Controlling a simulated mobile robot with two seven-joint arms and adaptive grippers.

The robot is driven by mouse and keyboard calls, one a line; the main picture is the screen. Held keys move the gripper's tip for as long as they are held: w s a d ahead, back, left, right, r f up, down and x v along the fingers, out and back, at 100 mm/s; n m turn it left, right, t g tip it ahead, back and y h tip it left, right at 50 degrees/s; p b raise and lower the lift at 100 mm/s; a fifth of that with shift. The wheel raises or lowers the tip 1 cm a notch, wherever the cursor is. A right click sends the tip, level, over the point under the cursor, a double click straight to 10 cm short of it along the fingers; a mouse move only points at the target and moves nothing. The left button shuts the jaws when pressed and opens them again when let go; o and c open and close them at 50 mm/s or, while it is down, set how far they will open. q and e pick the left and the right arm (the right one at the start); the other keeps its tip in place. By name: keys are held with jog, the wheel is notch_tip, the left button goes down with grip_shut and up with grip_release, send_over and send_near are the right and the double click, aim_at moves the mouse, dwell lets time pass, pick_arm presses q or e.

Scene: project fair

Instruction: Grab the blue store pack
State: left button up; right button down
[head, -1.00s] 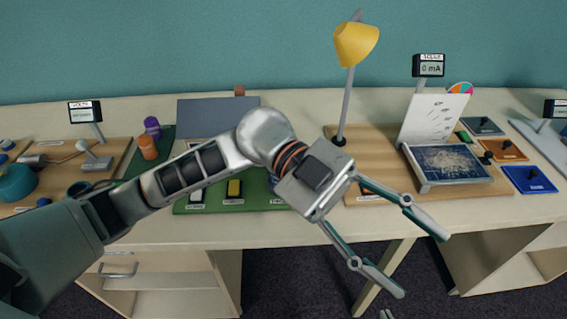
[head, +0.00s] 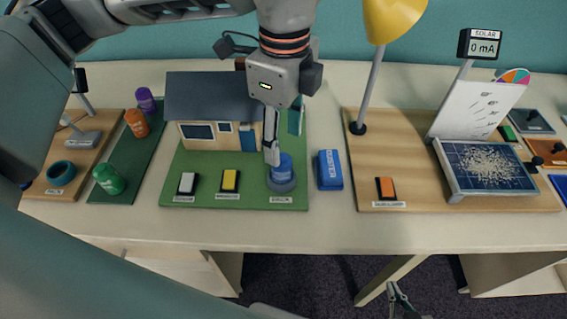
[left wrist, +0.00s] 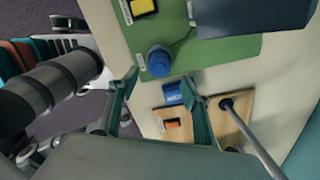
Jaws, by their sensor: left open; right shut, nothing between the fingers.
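A blue cylinder (head: 282,166) with white lettering stands upright in a dark round holder at the front right of the green house board; it also shows in the left wrist view (left wrist: 159,62). A blue block (head: 330,170) with white lettering lies just right of that board, and it shows in the left wrist view (left wrist: 172,93). I cannot tell which one is named the store pack. My left gripper (head: 284,147) is open and empty, pointing down over the cylinder; one finger partly covers it. My right gripper (head: 399,301) is shut and empty, low in front of the table.
A model house (head: 215,137) stands behind the cylinder, close to my left gripper. Purple (head: 146,100), orange (head: 137,123) and green (head: 109,179) cylinders are at the left. A yellow lamp (head: 390,18) and a solar panel (head: 486,166) stand right. The table front is clear.

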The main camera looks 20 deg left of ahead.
aim_at(282, 158)
pick_arm(q)
notch_tip(282, 158, down, 7)
jog(key=shift+s+a+r, duration=0.1)
jog(key=shift+a+r, duration=0.05)
jog(key=c, duration=1.2)
